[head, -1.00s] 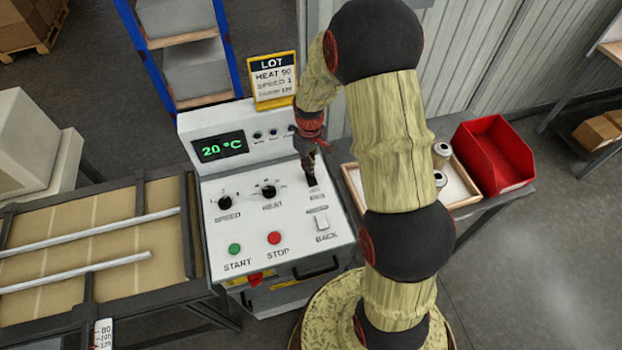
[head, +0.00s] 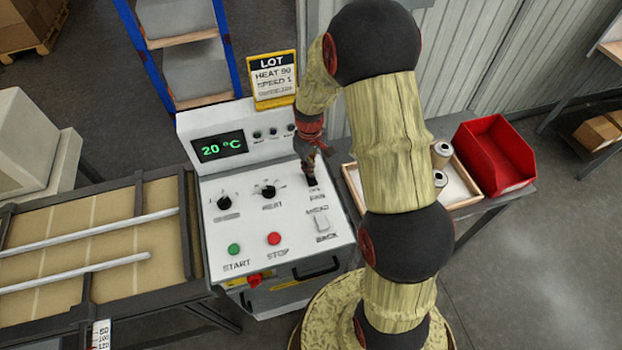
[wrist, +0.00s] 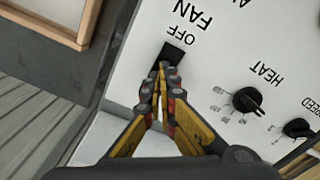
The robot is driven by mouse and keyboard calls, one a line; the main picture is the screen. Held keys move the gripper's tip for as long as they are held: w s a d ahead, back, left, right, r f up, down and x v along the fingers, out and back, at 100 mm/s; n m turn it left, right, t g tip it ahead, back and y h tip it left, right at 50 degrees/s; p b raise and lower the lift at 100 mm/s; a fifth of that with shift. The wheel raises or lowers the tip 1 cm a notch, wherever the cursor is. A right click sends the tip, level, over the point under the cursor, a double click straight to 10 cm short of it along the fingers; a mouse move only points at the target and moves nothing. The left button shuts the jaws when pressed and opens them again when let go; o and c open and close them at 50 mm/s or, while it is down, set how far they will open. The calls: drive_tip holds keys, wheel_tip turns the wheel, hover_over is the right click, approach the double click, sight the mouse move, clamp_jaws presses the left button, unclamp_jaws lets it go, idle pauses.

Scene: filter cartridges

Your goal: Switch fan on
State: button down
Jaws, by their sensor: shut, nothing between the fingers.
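The fan switch (head: 313,183) is a small black rocker on the right of the white control panel (head: 290,215), above the FAN label. In the wrist view the black switch (wrist: 174,52) shows just beyond my fingertips, with the words OFF and FAN beside it. My gripper (head: 309,173) points down at the switch. In the wrist view my gripper (wrist: 162,68) is shut and empty, its tips at the switch's near edge and covering part of it. I cannot tell whether the tips touch it or which way the rocker is tilted.
The display (head: 220,146) reads 20 °C. A red bin (head: 494,155) stands right.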

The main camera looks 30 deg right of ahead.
sight(313, 184)
drive_tip(key=shift+f, duration=0.25)
drive_tip(key=shift+s+r, duration=0.1)
drive_tip(key=shift+r+p, duration=2.2)
drive_tip(key=shift+r, duration=1.3)
drive_tip(key=s, duration=0.1)
drive_tip(key=s+m, duration=0.1)
drive_tip(key=s+m+g, duration=0.1)
drive_tip(key=shift+s+a+f, duration=0.4)
drive_tip(key=s+a+r+t+b, duration=0.2)
drive_tip(key=s+a+r+b, duration=0.1)
drive_tip(key=s+r+b, duration=0.1)
drive_tip(key=s+a+r+m+t+b, duration=0.1)
drive_tip(key=s+a+r+t+b, duration=0.1)
drive_tip(key=s+r, duration=0.5)
drive_tip(key=s+a+r+t+b, duration=0.2)
drive_tip(key=s+a+r+b, duration=0.3)
drive_tip(key=s, duration=0.3)
drive_tip(key=shift+s+r+m+t+b, duration=0.2)
drive_tip(key=shift+r+m+t+b, duration=0.15)
drive_tip(key=shift+r+b, duration=0.45)
